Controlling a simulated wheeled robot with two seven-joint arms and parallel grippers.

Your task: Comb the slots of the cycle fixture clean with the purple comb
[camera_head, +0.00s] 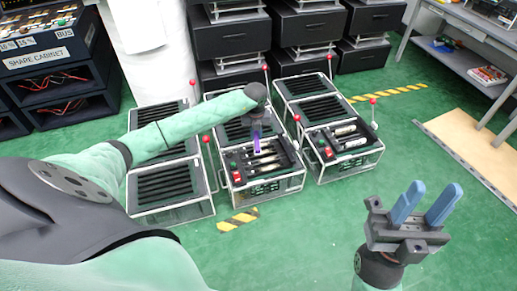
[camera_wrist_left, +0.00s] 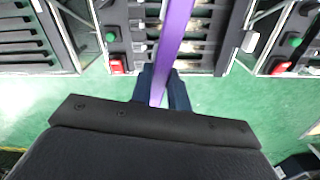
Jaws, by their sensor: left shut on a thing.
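The purple comb (camera_head: 257,142) points down in my left gripper (camera_head: 256,128), over the middle fixture (camera_head: 262,175). In the left wrist view the comb (camera_wrist_left: 174,45) is a long purple strip between the two dark fingers of my left gripper (camera_wrist_left: 164,85), which is shut on it. Its far end runs past the top of that view, so I cannot tell whether it touches a slot. The middle fixture has dark slots with light metal parts, a green button and a red switch. My right gripper (camera_head: 425,205) is open and empty at the lower right, fingers apart, away from the fixtures.
A fixture with dark slots (camera_head: 168,190) stands left of the middle one, and another with metal parts (camera_head: 345,145) stands right. Levers with red knobs (camera_head: 296,118) rise beside them. Black drawers stand behind. Green floor in front is clear, with a yellow-black strip (camera_head: 238,221).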

